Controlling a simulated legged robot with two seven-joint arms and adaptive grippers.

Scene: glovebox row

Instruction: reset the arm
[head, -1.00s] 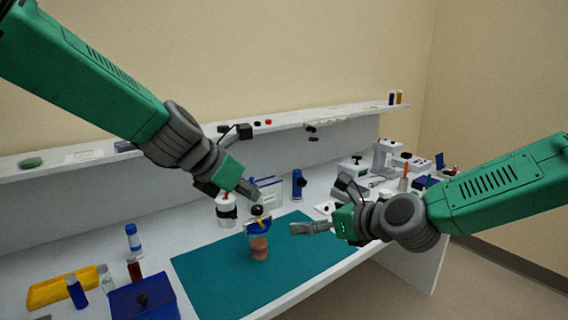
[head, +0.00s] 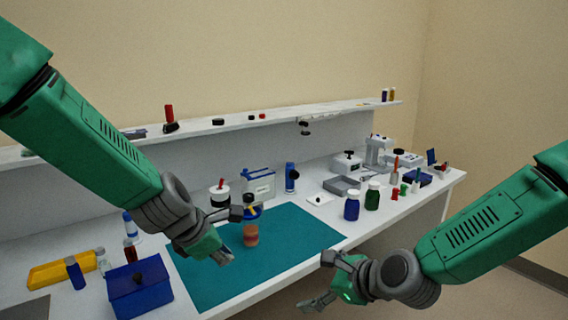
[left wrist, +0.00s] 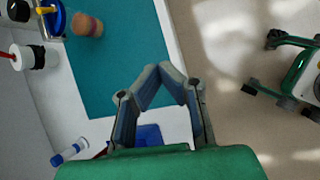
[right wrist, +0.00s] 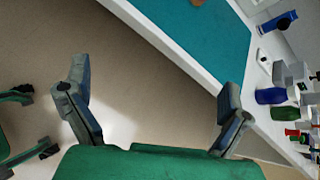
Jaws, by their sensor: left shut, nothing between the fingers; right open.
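My left gripper (head: 228,257) is shut and empty, low over the left part of the teal mat (head: 300,240) in the head view. Its fingertips (left wrist: 165,75) meet in the left wrist view, over the bench's front edge. My right gripper (head: 318,281) is open and empty, in front of the bench, over the floor. Its fingers (right wrist: 154,82) are spread wide in the right wrist view with only floor and the bench edge beyond. Both arms come in from the sides with bent wrists.
An orange-brown jar (head: 251,238) stands on the mat close right of my left gripper. A blue box (head: 140,296) and yellow rack (head: 62,272) lie to the left. Blue (head: 352,208) and green (head: 373,198) bottles stand at right. The floor in front is clear.

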